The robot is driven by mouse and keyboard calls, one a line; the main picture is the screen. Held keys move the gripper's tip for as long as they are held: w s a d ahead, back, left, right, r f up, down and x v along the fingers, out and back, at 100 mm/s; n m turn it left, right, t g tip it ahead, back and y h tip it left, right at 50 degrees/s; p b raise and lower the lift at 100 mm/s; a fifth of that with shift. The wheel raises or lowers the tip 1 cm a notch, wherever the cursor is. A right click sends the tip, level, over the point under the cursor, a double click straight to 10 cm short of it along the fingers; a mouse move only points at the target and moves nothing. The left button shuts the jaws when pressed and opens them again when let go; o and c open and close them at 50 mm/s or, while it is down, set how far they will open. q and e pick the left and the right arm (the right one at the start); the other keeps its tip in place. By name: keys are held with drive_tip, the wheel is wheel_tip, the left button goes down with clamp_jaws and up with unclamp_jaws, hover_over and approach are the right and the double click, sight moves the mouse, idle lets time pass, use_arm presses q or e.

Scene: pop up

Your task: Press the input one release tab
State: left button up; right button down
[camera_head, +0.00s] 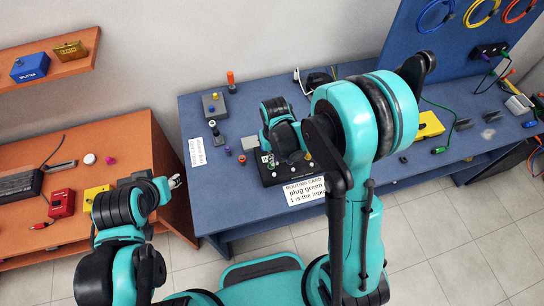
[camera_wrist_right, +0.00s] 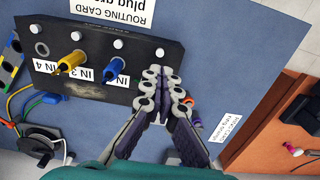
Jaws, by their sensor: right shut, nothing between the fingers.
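The black input panel (camera_head: 272,176) lies on the blue table in the head view, largely covered by my right arm. In the right wrist view the panel (camera_wrist_right: 150,50) shows a row of white round tabs, with a yellow plug (camera_wrist_right: 70,62) and a blue plug (camera_wrist_right: 115,68) in sockets. Labels IN 4 and IN 3 read upside down. The rightmost white tab (camera_wrist_right: 160,52) is just beyond the fingertips of my right gripper (camera_wrist_right: 166,82). That gripper is shut and empty; contact is unclear. The socket beneath it is hidden. My left gripper (camera_head: 174,182) is small, beside the orange bench.
A routing card (camera_head: 305,190) lies at the panel's front edge. A yellow box (camera_head: 429,126) and cables lie to the right. The orange bench (camera_head: 60,232) is at left.

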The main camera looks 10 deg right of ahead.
sight(274, 174)
wheel_tip(274, 174, down, 7)
drive_tip(key=b, duration=0.5)
drive_tip(key=shift+f+b, duration=0.35)
drive_tip(key=shift+f+b, duration=0.8)
drive_tip(key=shift+b, duration=0.05)
drive_tip(key=shift+r, duration=0.2)
wheel_tip(274, 174, up, 5)
drive_tip(key=p, duration=0.4)
drive_tip(key=shift+r, duration=0.2)
